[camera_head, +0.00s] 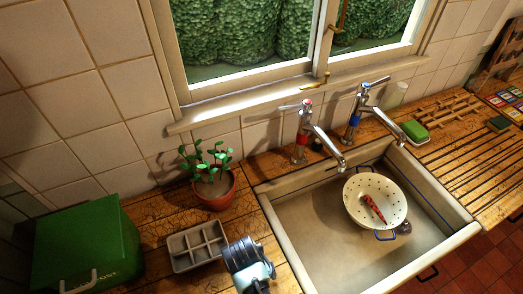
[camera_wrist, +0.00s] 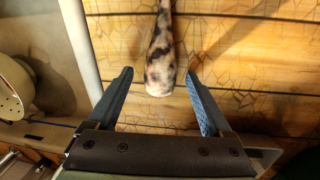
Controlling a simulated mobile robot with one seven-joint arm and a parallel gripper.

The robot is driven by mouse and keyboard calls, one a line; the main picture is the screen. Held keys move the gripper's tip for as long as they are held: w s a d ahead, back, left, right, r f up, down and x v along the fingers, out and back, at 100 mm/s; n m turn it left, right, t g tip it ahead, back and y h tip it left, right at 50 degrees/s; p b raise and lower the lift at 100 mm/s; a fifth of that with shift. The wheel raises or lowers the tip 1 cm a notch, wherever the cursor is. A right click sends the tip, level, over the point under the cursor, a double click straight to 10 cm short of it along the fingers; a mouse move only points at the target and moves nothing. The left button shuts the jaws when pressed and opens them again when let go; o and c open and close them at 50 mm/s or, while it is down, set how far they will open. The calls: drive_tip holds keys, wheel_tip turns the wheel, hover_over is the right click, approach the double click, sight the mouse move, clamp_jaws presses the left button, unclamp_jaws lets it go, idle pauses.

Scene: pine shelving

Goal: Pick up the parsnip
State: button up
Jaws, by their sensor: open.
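A pale, dark-mottled, elongated thing, which looks like the parsnip (camera_wrist: 160,62), lies on the wooden counter in the wrist view. Its thicker, blunt end points toward my gripper, and its narrower part runs out of the top edge. My gripper (camera_wrist: 161,75) is open, with one blue-grey finger on each side of the blunt end and clear gaps to both. I cannot tell how far above the counter the fingertips are. In the head view my wrist shows at the bottom, left of the sink; I cannot make out the parsnip there.
The sink (camera_head: 311,237) lies right of my wrist and holds a white colander (camera_head: 359,212) with a red vegetable (camera_head: 373,207). A grey divided tray (camera_head: 184,262), a potted plant (camera_head: 213,191) and a green bin (camera_head: 88,243) stand to the left. Two taps rise behind the sink.

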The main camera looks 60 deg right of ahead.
drive_tip(key=shift+c, duration=0.2)
clamp_jaws()
drive_tip(key=shift+r, duration=0.15)
